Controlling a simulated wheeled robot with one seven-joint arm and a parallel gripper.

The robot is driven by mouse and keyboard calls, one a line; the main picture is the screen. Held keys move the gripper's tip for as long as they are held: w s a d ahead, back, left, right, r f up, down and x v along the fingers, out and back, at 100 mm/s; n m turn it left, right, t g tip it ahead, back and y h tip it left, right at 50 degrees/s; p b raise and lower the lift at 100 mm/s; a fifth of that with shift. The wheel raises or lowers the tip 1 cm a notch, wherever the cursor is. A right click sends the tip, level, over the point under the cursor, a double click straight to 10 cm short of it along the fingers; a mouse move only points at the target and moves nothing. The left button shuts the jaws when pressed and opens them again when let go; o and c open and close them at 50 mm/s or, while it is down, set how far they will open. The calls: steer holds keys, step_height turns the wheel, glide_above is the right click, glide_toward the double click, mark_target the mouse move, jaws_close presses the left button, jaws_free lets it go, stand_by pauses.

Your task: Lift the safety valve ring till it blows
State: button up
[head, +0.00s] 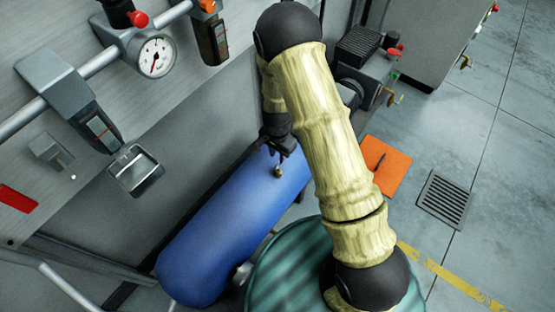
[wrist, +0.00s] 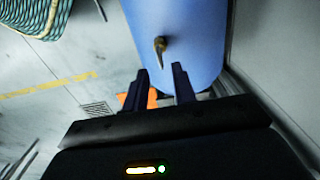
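The safety valve (head: 278,171) is a small brass fitting on top of the blue tank (head: 215,232). It also shows in the wrist view (wrist: 160,48), standing on the tank (wrist: 190,22) a little beyond my fingertips. Its ring is too small to make out. My gripper (head: 283,150) hangs over the far part of the tank, close to the valve. In the wrist view my gripper (wrist: 160,72) has its two fingers apart with nothing held between them. The valve lies ahead of the gap between the fingers.
A pressure gauge (head: 155,55) and grey regulators are on the wall panel at left. A metal cup (head: 135,171) sticks out from the panel. An orange mat (head: 383,167) and a drain grate (head: 445,199) lie on the floor at right. Open floor is at right.

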step_height(320, 180, down, 3)
steer(key=shift+w+d+r, duration=0.1)
steer(key=shift+r, duration=0.05)
steer(key=shift+d+f, duration=0.15)
steer(key=shift+f, duration=0.1)
steer(key=shift+s+a, duration=0.2)
steer(key=shift+a, duration=0.1)
jaws_close()
